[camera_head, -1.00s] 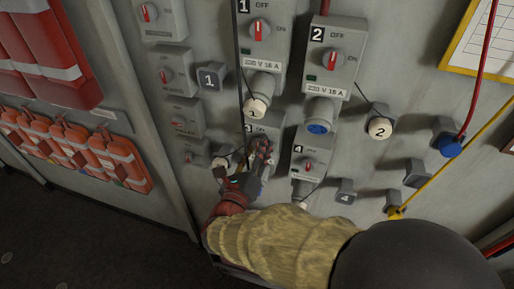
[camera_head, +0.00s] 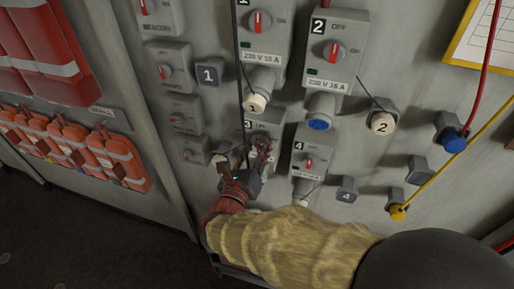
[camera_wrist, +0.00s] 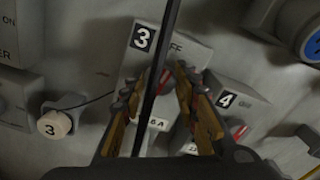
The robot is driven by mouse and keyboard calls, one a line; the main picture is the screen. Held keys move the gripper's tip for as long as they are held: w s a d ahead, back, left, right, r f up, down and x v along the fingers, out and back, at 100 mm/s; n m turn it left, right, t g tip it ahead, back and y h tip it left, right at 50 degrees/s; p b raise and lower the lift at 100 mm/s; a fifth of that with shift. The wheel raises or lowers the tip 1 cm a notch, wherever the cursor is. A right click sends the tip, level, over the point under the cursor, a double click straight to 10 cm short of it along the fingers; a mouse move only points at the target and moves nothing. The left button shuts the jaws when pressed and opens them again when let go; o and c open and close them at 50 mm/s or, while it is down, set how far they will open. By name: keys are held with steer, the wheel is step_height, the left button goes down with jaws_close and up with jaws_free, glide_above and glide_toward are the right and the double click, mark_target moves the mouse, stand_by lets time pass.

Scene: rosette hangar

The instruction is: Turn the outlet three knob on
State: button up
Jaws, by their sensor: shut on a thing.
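The outlet three box (camera_head: 262,128), a grey box marked 3, is on the wall panel in the middle of the head view. In the wrist view, its face (camera_wrist: 165,45) shows part of the OFF mark. My gripper (camera_head: 262,148) is at the front of this box. In the wrist view, my gripper (camera_wrist: 158,88) has one finger on each side of the outlet three knob (camera_wrist: 164,78) and is shut on it. Only a bit of red on the knob shows. The fingers and a dark cable hide the rest, so its angle is unclear.
The dark cable (camera_wrist: 158,70) hangs across the box between my fingers. Outlet four (camera_head: 309,150) with a red knob stands close at the right. Outlet one (camera_head: 262,40) and outlet two (camera_head: 335,50) are above. A white plug (camera_wrist: 54,125) marked 3 sits at the left.

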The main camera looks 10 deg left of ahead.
steer(key=m+b, duration=1.5)
steer(key=b, duration=0.6)
steer(key=shift+f+m, duration=0.15)
steer(key=shift+m, duration=0.25)
steer(key=shift+b, duration=0.5)
steer(key=o, duration=1.2)
steer(key=shift+c, duration=0.2)
steer(key=s, duration=1.2)
steer(key=shift+a, duration=0.45)
